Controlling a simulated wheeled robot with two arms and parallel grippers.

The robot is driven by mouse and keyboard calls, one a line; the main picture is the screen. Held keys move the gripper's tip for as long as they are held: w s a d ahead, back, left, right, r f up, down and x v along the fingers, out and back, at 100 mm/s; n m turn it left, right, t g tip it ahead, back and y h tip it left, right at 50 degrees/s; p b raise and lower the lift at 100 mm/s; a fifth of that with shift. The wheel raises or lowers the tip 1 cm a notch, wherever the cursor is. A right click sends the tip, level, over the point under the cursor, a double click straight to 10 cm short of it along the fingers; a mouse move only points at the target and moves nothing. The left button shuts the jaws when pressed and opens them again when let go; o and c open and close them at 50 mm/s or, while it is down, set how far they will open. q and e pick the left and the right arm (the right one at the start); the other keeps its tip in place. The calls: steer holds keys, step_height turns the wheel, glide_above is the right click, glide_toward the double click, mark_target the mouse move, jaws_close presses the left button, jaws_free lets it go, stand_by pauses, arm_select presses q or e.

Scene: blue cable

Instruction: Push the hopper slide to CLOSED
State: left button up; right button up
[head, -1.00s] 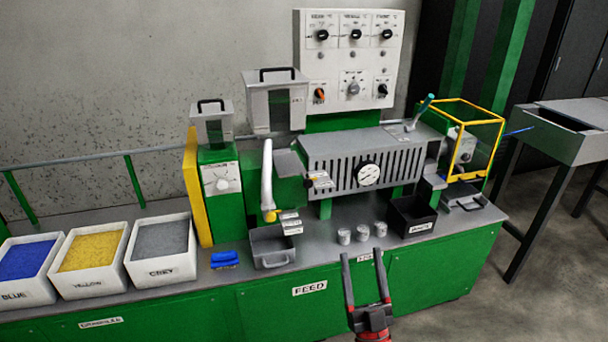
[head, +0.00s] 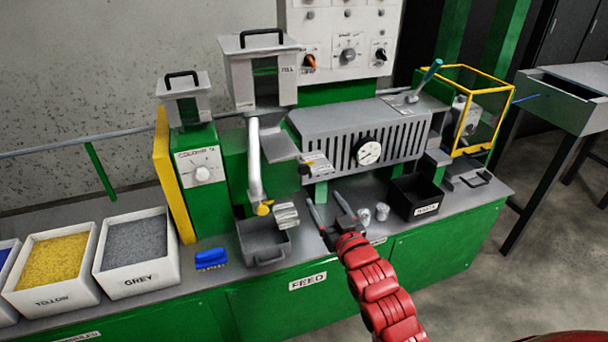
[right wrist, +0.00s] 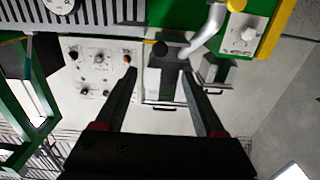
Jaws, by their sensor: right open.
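The grey hopper (head: 262,75) with a black handle stands above the feed machine. Below it, beside the slotted grey barrel housing, is a small slide part (head: 314,165) with a dark knob and small label plates; its lettering is too small to read. My right gripper (head: 323,197) is open and empty, in front of and below the slide part, apart from it. In the right wrist view its spread fingers (right wrist: 158,68) point toward the machine, which appears upside down. My left gripper is not in view.
A white pipe (head: 254,160) with a yellow end stands left of the slide part. A grey tray (head: 265,242), small metal cups (head: 382,212) and a black bin (head: 415,197) sit on the bench. A slotted barrel housing (head: 400,140) is to the right.

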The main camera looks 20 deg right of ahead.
mark_target(305, 171)
steer(key=w, duration=0.4)
steer(key=w+p, duration=0.1)
steer(key=w, duration=0.9)
steer(key=shift+w+a+p, duration=0.25)
steer(key=shift+p, duration=0.15)
jaws_close()
stand_by(0.6)
